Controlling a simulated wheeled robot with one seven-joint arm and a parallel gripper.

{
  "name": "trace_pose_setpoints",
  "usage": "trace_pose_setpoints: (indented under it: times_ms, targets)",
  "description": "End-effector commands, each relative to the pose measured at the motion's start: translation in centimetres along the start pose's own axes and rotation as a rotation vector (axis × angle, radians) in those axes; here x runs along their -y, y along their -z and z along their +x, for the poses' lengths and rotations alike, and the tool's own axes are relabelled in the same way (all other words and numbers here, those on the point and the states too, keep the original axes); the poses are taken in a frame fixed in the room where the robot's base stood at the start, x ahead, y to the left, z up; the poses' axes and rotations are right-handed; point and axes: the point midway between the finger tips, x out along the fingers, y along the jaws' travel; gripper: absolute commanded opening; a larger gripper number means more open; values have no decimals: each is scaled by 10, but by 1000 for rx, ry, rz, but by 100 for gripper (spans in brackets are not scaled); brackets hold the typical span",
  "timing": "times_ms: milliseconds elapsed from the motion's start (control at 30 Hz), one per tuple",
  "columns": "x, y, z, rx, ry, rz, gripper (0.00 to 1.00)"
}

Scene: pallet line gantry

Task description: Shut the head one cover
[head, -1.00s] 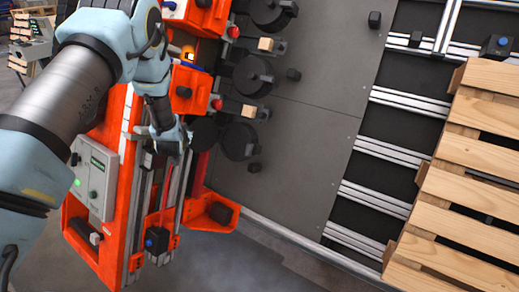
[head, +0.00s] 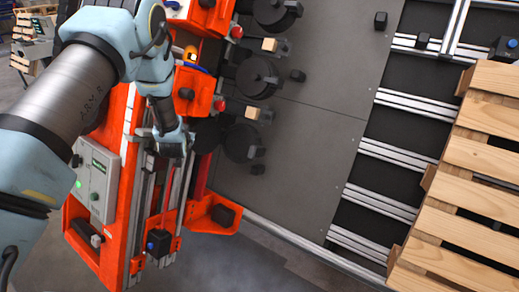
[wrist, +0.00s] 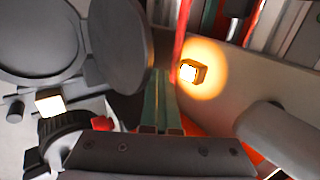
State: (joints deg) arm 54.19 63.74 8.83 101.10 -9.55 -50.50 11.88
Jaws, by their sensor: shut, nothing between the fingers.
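My gripper (head: 174,152) is at the orange machine in the head view, pointing down beside its lower head. In the wrist view my gripper's teal fingers (wrist: 160,82) are together with nothing between them. A grey round disc (wrist: 118,45), which looks like a swung-open cover, stands nearly edge-on just left of the fingertips. I cannot tell whether they touch. A dark disc (head: 206,135) shows right of my gripper in the head view. Which one is head one's cover is not clear, as no head label can be read.
A lit lamp (wrist: 192,72) glows right of the fingers. Further round grey parts (head: 257,76) line the dark panel at the right of the machine. A control box with a green light (head: 96,180) is on the left. A wooden pallet (head: 470,190) stands at the right.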

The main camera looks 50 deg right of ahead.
Motion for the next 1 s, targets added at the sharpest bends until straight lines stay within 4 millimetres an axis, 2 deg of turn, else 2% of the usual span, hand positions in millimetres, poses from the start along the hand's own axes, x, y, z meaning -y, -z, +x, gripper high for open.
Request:
trace_pose_setpoints:
  times_ms: [33, 1000]
  targets:
    - [-30, 0, 3, -11, -43, 3, 0]
    - [-57, 8, -28, -23, -40, 1, 0]
